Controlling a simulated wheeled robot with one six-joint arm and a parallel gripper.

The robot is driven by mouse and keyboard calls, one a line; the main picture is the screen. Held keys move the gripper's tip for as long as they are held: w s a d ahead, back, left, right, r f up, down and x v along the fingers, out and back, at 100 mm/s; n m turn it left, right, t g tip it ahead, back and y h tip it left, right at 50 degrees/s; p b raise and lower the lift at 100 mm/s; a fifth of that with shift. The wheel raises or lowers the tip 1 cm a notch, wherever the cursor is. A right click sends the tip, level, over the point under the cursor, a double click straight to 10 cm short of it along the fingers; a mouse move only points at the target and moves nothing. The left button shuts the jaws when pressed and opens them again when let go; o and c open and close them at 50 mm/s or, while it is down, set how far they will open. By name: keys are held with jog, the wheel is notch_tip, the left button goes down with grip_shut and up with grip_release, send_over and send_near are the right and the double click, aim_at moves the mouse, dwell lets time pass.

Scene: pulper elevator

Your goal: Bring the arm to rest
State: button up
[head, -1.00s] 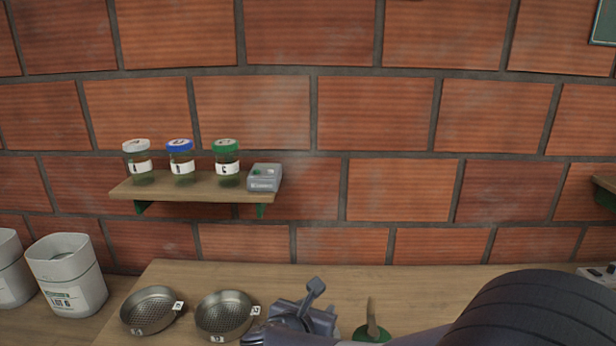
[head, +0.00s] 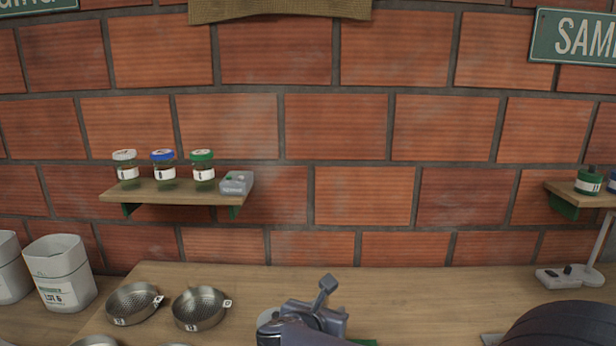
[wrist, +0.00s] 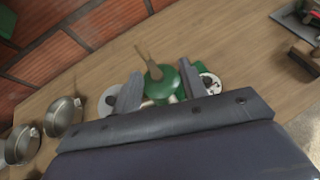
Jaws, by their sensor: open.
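My gripper (head: 318,312) is low in the centre of the head view, over the wooden bench (head: 250,285). In the wrist view my gripper (wrist: 159,84) has its two grey fingers spread apart. A green rounded object (wrist: 160,80) with a thin tan upright part shows between and beyond the fingers. I cannot tell how far below them it is, and nothing shows it being gripped. In the head view my gripper and arm hide most of it.
Two metal sieves (head: 200,308) lie on the bench at left, beside a white lot container (head: 60,275). A wall shelf (head: 170,194) bears three jars and a grey box. At right are a white lamp base (head: 568,278) and another shelf (head: 575,196). The bench's back middle is clear.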

jog(key=w+d+f, duration=0.4)
jog(key=d, duration=0.2)
jog(key=shift+d, duration=0.3)
jog(key=shift+f, duration=0.1)
